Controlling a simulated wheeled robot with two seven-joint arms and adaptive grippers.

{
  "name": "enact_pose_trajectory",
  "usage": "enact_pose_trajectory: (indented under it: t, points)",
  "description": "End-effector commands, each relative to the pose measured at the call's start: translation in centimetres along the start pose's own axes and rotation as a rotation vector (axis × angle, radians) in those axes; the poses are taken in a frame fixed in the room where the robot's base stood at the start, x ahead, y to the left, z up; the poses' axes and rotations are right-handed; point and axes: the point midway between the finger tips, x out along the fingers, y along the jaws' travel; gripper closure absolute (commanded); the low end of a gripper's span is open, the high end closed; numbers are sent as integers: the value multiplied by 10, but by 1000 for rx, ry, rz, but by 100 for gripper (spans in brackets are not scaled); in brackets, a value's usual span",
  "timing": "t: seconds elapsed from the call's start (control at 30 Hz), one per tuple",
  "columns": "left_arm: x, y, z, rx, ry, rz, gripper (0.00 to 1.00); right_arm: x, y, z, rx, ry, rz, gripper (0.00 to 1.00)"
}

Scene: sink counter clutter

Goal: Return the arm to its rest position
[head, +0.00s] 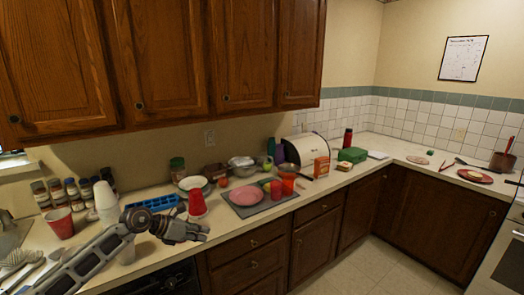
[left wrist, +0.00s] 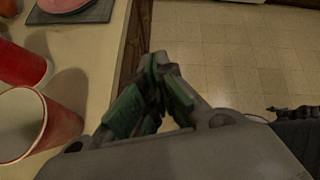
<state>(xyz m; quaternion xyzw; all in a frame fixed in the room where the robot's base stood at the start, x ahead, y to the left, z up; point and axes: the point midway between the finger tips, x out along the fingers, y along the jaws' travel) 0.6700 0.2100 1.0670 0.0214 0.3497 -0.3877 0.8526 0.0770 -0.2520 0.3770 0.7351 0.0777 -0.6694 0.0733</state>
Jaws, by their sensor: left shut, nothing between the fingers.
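My left arm comes in from the lower left in the head view, and its gripper (head: 203,233) hangs just past the front edge of the counter. The gripper is shut and empty. In the left wrist view the closed fingers (left wrist: 158,65) show over the cabinet front and tiled floor. A stack of red cups (head: 197,204) stands behind the gripper. Two red cups also show at the left of the left wrist view, the nearer one (left wrist: 62,125) close to the gripper but apart from the fingers. My right gripper is not in view.
A stack of white cups (head: 105,197) and a red cup (head: 60,223) stand by my arm. A blue tray (head: 152,203) lies behind. A pink plate (head: 246,195) sits on a grey mat (head: 270,204) to the right. Wooden cabinets hang above; the floor (head: 375,260) is clear.

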Motion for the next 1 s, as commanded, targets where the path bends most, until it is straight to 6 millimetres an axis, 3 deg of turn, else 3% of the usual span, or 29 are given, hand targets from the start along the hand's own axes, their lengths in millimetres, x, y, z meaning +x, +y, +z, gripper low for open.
enact_pose_trajectory:
  t: [0.23, 0.57, 0.77, 1.0]
  points:
    - [31, 4, -17, -239, -104, -92, 100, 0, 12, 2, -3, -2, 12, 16]
    - [85, 36, -73, -794, -318, -199, 100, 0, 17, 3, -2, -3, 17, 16]
    - [113, 66, -135, -1160, -438, -197, 100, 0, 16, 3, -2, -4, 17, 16]
    - [140, 93, -232, -1571, -557, -132, 100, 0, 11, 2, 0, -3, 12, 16]
